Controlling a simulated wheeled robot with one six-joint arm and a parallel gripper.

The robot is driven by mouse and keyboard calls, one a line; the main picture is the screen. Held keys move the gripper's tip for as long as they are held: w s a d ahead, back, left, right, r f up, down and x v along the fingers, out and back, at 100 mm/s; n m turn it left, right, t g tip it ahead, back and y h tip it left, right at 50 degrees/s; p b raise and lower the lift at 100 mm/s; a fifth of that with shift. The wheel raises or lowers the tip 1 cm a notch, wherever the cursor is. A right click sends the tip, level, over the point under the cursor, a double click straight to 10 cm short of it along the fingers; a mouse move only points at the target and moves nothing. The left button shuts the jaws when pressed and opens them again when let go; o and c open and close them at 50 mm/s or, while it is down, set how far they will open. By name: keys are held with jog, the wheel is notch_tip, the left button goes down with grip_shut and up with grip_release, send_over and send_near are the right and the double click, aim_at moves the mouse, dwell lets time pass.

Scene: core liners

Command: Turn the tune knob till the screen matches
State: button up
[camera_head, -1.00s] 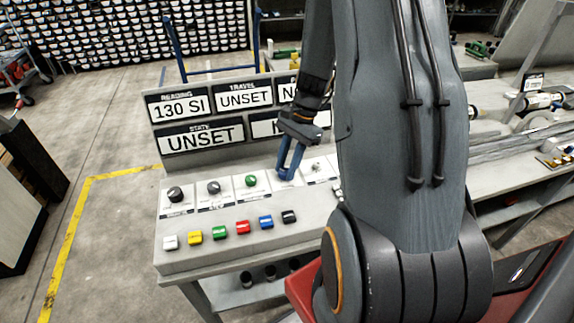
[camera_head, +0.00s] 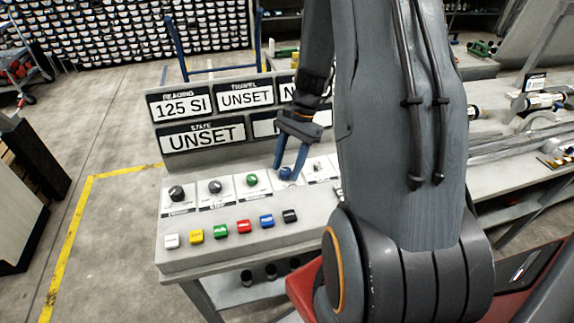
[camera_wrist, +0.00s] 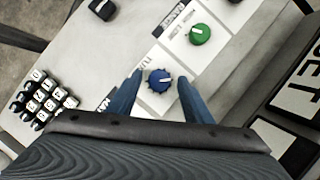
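The blue knob (camera_head: 286,173) stands on a white plate of the grey panel, right of the green knob. It also shows in the wrist view (camera_wrist: 158,80), with a pale pointer line on top. The label beside it is too small to read surely. My gripper (camera_head: 289,161) is open at the blue knob. In the wrist view its two blue fingers lie apart on either side of the knob, with gaps between. The screen above the panel shows a READING field (camera_head: 178,105) of 125 SI, TRAVEL (camera_head: 246,97) UNSET and STATE (camera_head: 202,138) UNSET. My arm hides the right fields.
Left of the blue knob are a green knob (camera_head: 252,180), a grey knob (camera_head: 215,187) and a black knob (camera_head: 176,193). A row of coloured buttons, including a red one (camera_head: 243,227), lies in front. Another small knob (camera_head: 317,167) is close on the right.

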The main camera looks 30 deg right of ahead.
jog(key=b+v, duration=0.2)
jog(key=v, duration=0.5)
jog(key=shift+d+r, duration=0.2)
jog(key=shift+r, duration=0.15)
jog(key=shift+w, duration=0.1)
jog(key=s+a+r+n+t+h, duration=0.1)
jog(key=s+a+n+h, duration=0.1)
jog(key=s+a+n, duration=0.2)
jog(key=s+a+r+n+t+h, duration=0.1)
jog(key=s+a+n, duration=0.4)
jog(key=a+n, duration=0.5)
jog(key=a+h, duration=0.1)
jog(key=a, duration=0.1)
jog(key=shift+a+n+t+b, duration=0.3)
jog(key=shift+a+b, duration=0.05)
